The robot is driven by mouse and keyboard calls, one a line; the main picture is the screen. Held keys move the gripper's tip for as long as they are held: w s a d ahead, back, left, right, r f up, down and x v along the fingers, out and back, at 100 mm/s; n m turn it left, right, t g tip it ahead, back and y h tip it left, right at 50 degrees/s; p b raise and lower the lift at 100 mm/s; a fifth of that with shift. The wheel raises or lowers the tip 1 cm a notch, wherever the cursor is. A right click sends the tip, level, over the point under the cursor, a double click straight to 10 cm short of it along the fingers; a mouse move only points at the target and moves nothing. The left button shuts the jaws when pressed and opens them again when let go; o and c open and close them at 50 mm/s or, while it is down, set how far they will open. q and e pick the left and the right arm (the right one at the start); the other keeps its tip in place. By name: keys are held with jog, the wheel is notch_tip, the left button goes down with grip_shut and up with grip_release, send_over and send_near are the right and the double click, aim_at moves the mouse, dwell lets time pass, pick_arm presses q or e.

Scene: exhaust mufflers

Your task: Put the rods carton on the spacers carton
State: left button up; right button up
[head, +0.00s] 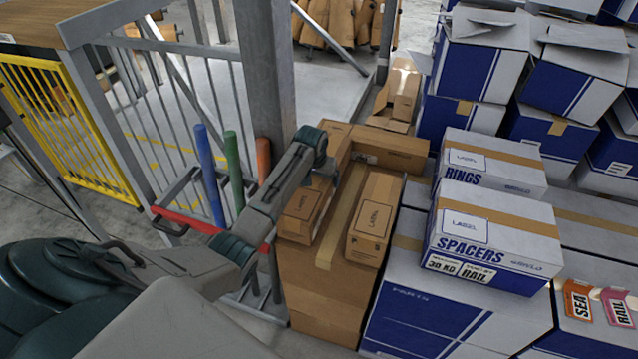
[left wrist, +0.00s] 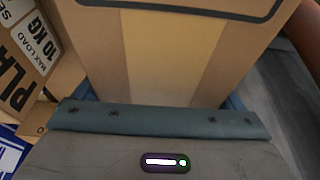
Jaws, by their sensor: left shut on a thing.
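The spacers carton (head: 490,235) is white and blue with a tan tape strip. It sits upright on large white-and-blue cartons right of centre in the head view. My left gripper (head: 325,172) is over the brown stack and shut on a small brown carton (head: 303,214). In the left wrist view a brown carton face (left wrist: 160,55) with a paler tape strip fills the space between the jaws. I cannot read the word rods on it. My right gripper is not in view.
Another small brown carton (head: 374,222) stands on the large brown carton (head: 322,275), right of the held one. The rings carton (head: 492,160) is behind the spacers carton. A grey post (head: 265,75) and coloured upright tubes (head: 210,175) stand close to my left arm.

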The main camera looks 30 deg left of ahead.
aim_at(317, 212)
pick_arm(q)
jog(key=shift+w+r, duration=0.1)
jog(key=shift+r, duration=0.7)
jog(key=s+d, duration=0.2)
jog(key=s, duration=0.2)
jog(key=s+d+r+b, duration=0.1)
jog(key=s+d, duration=0.2)
jog(key=s, duration=0.2)
jog(key=s+d+b, duration=0.1)
jog(key=s+d, duration=0.2)
jog(key=s, duration=0.2)
jog(key=shift+d+r, duration=0.1)
jog(key=shift+r, duration=0.15)
jog(key=shift+w, duration=0.1)
